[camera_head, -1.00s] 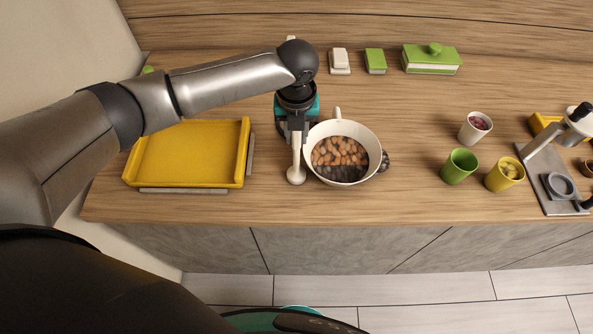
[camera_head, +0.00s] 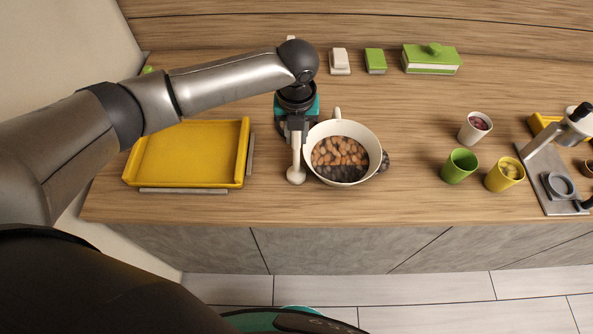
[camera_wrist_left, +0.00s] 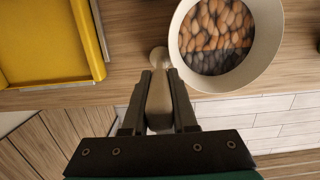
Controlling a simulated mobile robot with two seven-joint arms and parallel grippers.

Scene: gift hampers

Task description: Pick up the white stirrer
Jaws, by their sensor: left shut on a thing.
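The white stirrer (camera_head: 296,172) hangs from my left gripper (camera_head: 295,140), its rounded end pointing to the front of the counter, just left of the white pot. My left gripper is shut on the stirrer's shaft. In the left wrist view, the stirrer (camera_wrist_left: 159,100) sits between the two dark fingers (camera_wrist_left: 159,98) with its round knob beyond the fingertips. I cannot tell whether the knob touches the counter. My right gripper does not show.
The white pot (camera_head: 318,133) with brown and dark nut-like pieces stands right beside the stirrer. A yellow tray (camera_head: 190,155) lies to the left. Green (camera_head: 459,166), yellow (camera_head: 504,174) and white (camera_head: 474,127) cups stand to the right. The counter between pot and cups is clear.

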